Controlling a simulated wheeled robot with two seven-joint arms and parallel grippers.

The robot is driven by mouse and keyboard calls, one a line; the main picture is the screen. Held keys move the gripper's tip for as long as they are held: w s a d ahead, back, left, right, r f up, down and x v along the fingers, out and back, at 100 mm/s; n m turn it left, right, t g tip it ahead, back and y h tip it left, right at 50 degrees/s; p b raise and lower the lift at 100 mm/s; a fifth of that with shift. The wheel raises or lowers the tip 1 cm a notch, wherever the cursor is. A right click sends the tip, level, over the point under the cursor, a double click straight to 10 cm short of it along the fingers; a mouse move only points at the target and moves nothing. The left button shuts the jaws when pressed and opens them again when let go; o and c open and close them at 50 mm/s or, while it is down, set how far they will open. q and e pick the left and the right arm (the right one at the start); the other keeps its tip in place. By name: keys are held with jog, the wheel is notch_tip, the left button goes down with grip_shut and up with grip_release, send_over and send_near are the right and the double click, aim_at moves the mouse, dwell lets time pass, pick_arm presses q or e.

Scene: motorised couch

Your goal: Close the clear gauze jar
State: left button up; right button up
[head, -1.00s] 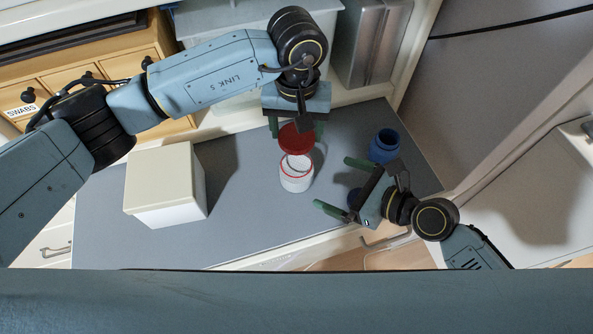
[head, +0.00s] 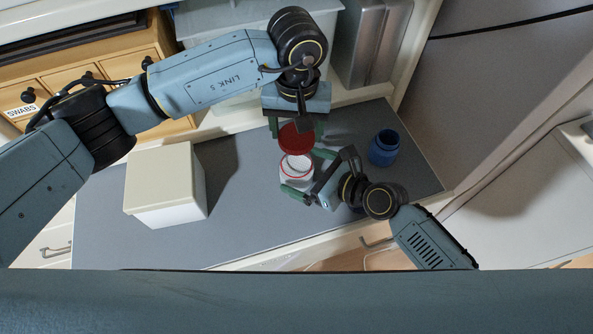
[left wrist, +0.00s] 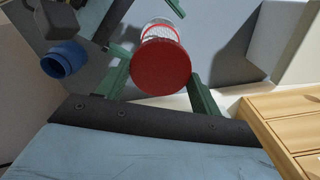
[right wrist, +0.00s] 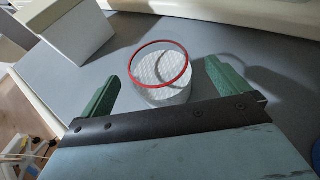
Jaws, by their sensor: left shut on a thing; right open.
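The clear gauze jar (head: 296,171) with a red rim and white gauze inside stands upright and uncovered on the grey counter. It also shows in the right wrist view (right wrist: 160,75). My left gripper (head: 296,124) is shut on the red lid (head: 296,140), which it holds above and slightly behind the jar; the lid also shows in the left wrist view (left wrist: 161,67). My right gripper (head: 306,174) is open, its green fingers on either side of the jar.
A blue jar (head: 384,148) stands to the right of the gauze jar. A cream-topped white box (head: 160,180) stands to the left. Wooden drawers (head: 60,85) and a grey metal container (head: 372,45) are behind. The counter (head: 240,215) is clear in front.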

jog(key=shift+x, duration=1.4)
jog(key=c, duration=1.4)
pick_arm(q)
send_over(297, 159)
jog(key=shift+f, duration=2.5)
